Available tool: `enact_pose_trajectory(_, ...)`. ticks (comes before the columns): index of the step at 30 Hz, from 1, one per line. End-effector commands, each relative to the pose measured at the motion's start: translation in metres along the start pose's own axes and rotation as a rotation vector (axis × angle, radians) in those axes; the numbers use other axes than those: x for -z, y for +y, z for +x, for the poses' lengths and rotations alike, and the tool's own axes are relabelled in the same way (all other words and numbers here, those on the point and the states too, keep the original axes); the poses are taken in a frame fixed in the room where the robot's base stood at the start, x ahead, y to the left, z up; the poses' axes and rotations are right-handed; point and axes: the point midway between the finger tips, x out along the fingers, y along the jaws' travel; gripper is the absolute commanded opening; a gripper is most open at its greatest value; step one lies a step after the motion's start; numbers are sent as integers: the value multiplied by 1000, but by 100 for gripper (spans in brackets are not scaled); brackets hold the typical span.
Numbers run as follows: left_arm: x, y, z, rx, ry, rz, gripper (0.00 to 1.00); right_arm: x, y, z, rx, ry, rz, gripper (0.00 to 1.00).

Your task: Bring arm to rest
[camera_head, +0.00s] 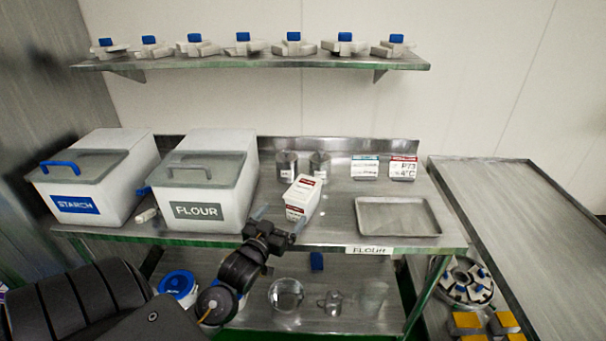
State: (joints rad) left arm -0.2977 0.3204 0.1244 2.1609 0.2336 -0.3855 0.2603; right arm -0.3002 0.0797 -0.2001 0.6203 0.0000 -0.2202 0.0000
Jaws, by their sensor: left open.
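My left gripper (279,222) is at the front edge of the steel table (335,222), at the end of my dark left arm (238,275). Its two fingers are spread apart with nothing seen between them. A small white box with red print (303,193) stands on the table just beyond the fingers. I cannot tell whether the fingers touch it. My right gripper does not show.
A starch bin (95,180) and a flour bin (205,180) stand on the left. A shallow metal tray (398,231) lies on the right. A lower shelf holds glassware and a blue-lidded tub (178,284). A wall shelf (255,60) runs above.

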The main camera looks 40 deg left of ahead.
Motion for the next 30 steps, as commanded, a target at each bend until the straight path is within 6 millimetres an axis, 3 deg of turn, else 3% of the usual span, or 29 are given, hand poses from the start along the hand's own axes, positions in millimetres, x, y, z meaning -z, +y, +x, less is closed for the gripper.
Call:
enact_pose_trajectory(8, -4, 3, -2, -3, -16, 1, 94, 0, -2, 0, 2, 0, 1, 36)
enact_pose_trajectory(11, -24, 15, -13, -18, -109, 9, 94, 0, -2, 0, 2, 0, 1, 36)
enact_pose_trajectory(14, -61, 39, -42, -53, -302, 34, 94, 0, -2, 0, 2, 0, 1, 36)
enact_pose_trajectory(18, -112, 75, -103, -126, -610, 96, 94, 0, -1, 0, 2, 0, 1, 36)
enact_pose_trajectory(24, -146, 103, -179, -219, -908, 179, 94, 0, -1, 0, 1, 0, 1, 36)
enact_pose_trajectory(30, -160, 120, -244, -304, -1132, 254, 94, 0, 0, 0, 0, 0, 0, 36)
